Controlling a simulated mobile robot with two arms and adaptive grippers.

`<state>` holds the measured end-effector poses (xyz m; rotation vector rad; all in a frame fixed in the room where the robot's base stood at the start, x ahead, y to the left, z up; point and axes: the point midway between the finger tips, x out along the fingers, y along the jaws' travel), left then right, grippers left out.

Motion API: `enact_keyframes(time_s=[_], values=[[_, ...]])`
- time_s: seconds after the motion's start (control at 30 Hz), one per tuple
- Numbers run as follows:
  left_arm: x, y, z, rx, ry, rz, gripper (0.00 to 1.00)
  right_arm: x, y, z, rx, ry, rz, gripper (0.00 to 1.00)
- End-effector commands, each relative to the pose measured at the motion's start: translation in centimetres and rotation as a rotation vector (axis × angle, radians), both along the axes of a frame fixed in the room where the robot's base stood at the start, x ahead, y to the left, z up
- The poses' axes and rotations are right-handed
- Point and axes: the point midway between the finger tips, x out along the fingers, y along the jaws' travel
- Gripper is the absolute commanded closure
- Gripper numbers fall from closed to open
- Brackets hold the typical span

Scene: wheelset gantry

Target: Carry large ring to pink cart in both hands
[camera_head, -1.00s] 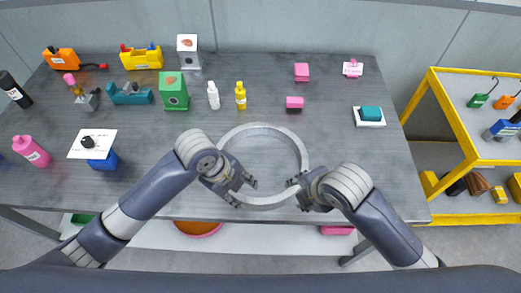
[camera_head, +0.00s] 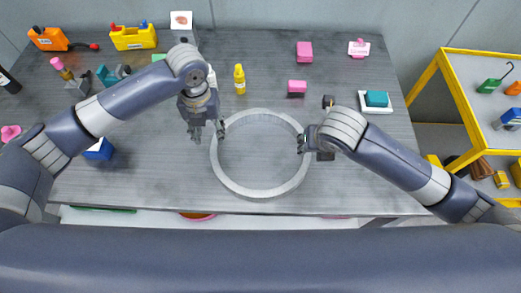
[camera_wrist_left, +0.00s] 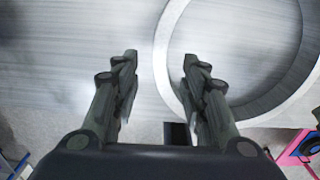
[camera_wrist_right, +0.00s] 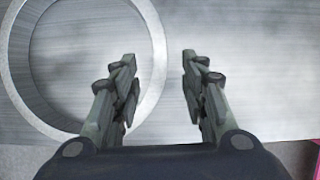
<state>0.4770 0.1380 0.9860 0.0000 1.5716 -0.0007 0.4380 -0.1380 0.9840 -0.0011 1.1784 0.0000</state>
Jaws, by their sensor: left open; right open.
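The large ring (camera_head: 260,193) is a grey metal hoop lying flat near the front of the dark grey table. My left gripper (camera_head: 208,134) is open and empty at the ring's upper left side. In the left wrist view the ring (camera_wrist_left: 163,60) passes by the right finger of my left gripper (camera_wrist_left: 160,75). My right gripper (camera_head: 302,142) is open at the ring's right side. In the right wrist view the ring (camera_wrist_right: 158,60) lies by the left finger of my right gripper (camera_wrist_right: 160,75).
A yellow-framed cart (camera_head: 445,95) with tools stands at the right. A blue box (camera_head: 101,150) is at the left.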

Motion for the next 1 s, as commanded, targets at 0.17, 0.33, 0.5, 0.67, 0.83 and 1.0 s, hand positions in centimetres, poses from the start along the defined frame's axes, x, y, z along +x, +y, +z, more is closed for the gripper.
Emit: enact_keyframes(time_s=[0.17, 0.33, 0.5, 0.67, 0.83, 1.0], values=[[-0.2, 0.0, -2.7, 0.002, 0.005, 0.001, 0.60, 0.8, -0.1, -2.5, -0.001, 0.005, -0.003, 0.60], [-0.2, 0.0, -5.9, 0.001, 0.004, 0.001, 0.60, 2.1, 0.0, -5.4, 0.000, 0.004, -0.003, 0.60], [-0.1, 0.0, -8.4, 0.001, 0.002, 0.002, 0.60, 3.1, 0.0, -7.8, 0.000, 0.002, -0.003, 0.60], [-0.1, 0.0, -9.8, 0.000, 0.002, 0.000, 0.60, 3.7, 0.0, -9.1, 0.001, 0.003, -0.002, 0.60], [0.0, 0.0, -10.3, 0.000, 0.000, 0.000, 0.60, 3.9, 0.0, -9.5, 0.000, 0.001, -0.001, 0.60], [0.0, 0.0, -10.3, 0.000, 0.000, 0.000, 0.60, 3.9, 0.0, -9.5, 0.000, 0.001, -0.001, 0.60]])
